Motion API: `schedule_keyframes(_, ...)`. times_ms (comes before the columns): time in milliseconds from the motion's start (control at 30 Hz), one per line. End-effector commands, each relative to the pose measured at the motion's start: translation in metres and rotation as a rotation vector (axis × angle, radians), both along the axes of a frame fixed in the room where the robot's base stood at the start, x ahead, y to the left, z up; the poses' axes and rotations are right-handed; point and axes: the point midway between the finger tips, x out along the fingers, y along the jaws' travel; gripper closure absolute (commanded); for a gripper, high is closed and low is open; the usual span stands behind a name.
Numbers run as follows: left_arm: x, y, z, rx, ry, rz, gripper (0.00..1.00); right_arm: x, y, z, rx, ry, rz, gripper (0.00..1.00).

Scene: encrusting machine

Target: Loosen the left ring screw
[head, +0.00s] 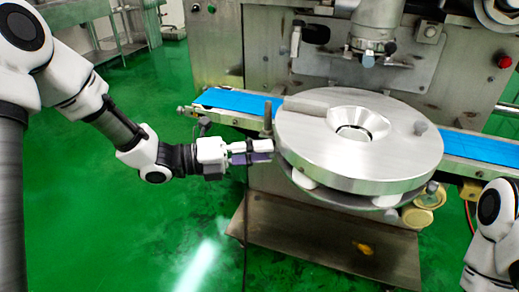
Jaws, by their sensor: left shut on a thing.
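The left ring screw (268,116) shows as an upright dark metal post at the left edge of the round silver disc (356,172). My left gripper (266,150) reaches in from the left at the disc's rim, with its fingertips shut on the screw's lower part. The fingers hide the part of the screw that they hold. My right arm shows at the lower right edge; its gripper is out of the picture.
A blue conveyor belt (238,102) runs behind the disc. A machine nozzle (369,46) hangs above the disc's central funnel (356,125). A metal base plate (325,245) lies below. The green floor (100,215) at left is clear.

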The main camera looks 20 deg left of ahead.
Motion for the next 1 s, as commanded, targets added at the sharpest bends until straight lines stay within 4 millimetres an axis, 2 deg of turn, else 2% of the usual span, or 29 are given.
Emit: schedule_keyframes(1000, 0.000, 0.000, 0.002, -0.452, 0.854, -0.001, 1.00, 0.000, 0.000, 0.053, 0.000, 0.000, 0.000, 0.60)
